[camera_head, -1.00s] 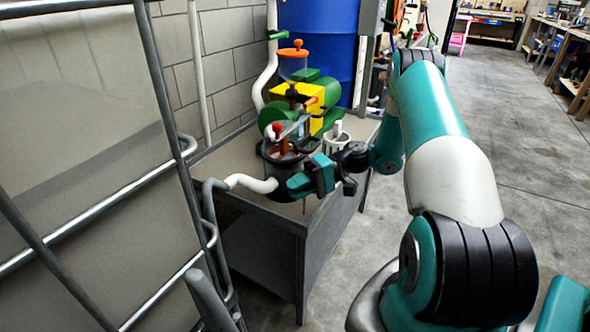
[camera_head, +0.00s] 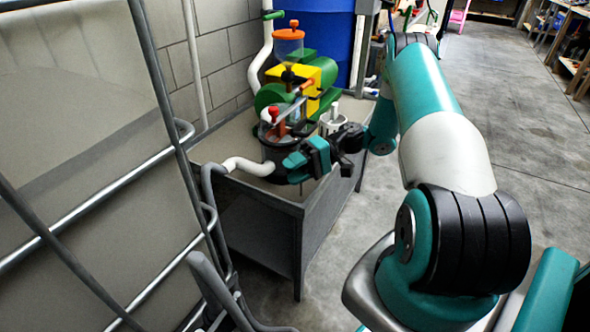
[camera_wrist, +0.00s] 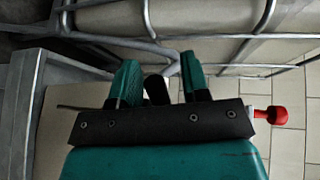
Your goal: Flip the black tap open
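My gripper (camera_head: 302,163) is at the front of a dark pot-shaped filter housing (camera_head: 270,150) on the grey bench, close beside the white pipe (camera_head: 248,166). In the wrist view my gripper (camera_wrist: 158,76) has its two teal fingers apart. A black piece (camera_wrist: 157,91), which looks like the black tap, stands in the gap between them. I see space on both sides of it, so I cannot tell that either finger touches it. In the head view the gripper hides the tap. The red knob (camera_head: 273,114) is on top of the housing; a red knob also shows in the wrist view (camera_wrist: 275,115).
A metal-framed tank cage (camera_head: 165,110) stands close on the left. Behind the housing are a yellow and green machine (camera_head: 312,77), a clear canister with orange lid (camera_head: 289,45) and a blue barrel (camera_head: 325,25).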

